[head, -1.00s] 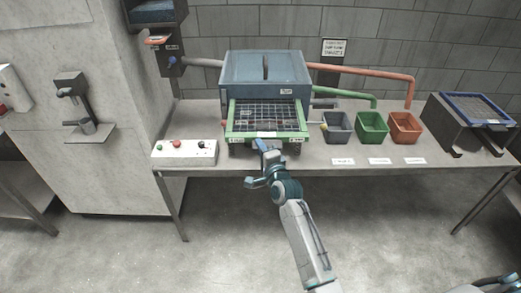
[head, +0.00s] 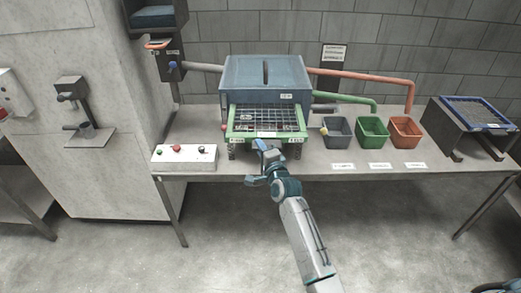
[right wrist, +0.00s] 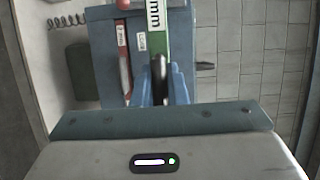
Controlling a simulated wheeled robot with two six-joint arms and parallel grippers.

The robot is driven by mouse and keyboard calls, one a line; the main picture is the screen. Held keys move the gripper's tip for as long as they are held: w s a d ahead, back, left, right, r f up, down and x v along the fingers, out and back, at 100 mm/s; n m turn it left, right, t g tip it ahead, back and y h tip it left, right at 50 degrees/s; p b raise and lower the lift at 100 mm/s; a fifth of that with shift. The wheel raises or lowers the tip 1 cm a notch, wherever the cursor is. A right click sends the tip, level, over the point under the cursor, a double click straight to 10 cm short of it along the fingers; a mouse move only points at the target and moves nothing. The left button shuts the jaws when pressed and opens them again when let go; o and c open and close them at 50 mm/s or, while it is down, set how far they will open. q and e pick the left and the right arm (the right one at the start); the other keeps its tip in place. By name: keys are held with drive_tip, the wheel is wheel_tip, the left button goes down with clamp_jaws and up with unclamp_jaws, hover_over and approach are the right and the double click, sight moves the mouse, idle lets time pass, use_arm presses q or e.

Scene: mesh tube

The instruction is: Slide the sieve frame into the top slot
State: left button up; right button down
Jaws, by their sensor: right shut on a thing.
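The sieve frame (head: 268,120) has a green rim and a dark wire mesh. It lies level, its back part inside the front of the blue box (head: 262,78) and its front part sticking out. My right gripper (head: 264,146) is shut on the dark handle at the middle of the frame's front edge. In the right wrist view, the blue fingers (right wrist: 164,86) close around that handle, below the green front edge (right wrist: 160,38) with its white label. The slot's inside is hidden. My left gripper is not in view.
A red-edged strip (right wrist: 122,50) with a label sits beside the green edge in the box front. A control box (head: 184,156) stands left on the table; grey, green (head: 373,132) and orange bins stand right. A blue-rimmed frame rests on a dark stand (head: 470,125).

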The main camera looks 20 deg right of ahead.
drive_tip(key=shift+w+d+r+b, duration=0.1)
drive_tip(key=shift+w+d+b, duration=0.15)
drive_tip(key=shift+w, duration=0.5)
drive_tip(key=shift+w+d+b, duration=0.2)
drive_tip(key=shift+w, duration=0.55)
drive_tip(key=c, duration=1.4)
unclamp_jaws()
drive_tip(key=shift+o, duration=0.2)
drive_tip(key=shift+s, duration=0.15)
drive_tip(key=shift+s+f, duration=0.2)
drive_tip(key=s+b, duration=0.2)
drive_tip(key=s, duration=0.8)
drive_tip(key=shift+s+d+r, duration=0.15)
drive_tip(key=shift+d, duration=0.3)
